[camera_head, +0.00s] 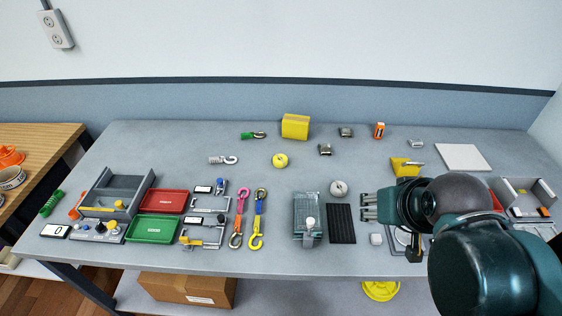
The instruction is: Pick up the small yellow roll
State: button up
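The small yellow roll (280,160) lies on the grey tabletop near the middle of the table, with a small dark spot at its centre. Nothing touches it. My gripper (368,206) is to the right of the roll and nearer the front, pointing left over the table. Its two fingertips are apart, and I see nothing between them. My arm hides part of the table's right side.
A yellow block (295,126) stands behind the roll, and a grey roll (338,188) lies to its front right. A clear vise-like fixture (307,215) and a black ribbed pad (341,223) are in front. Bare tabletop surrounds the yellow roll.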

jog(key=o, duration=0.4)
jog(key=shift+c, duration=0.2)
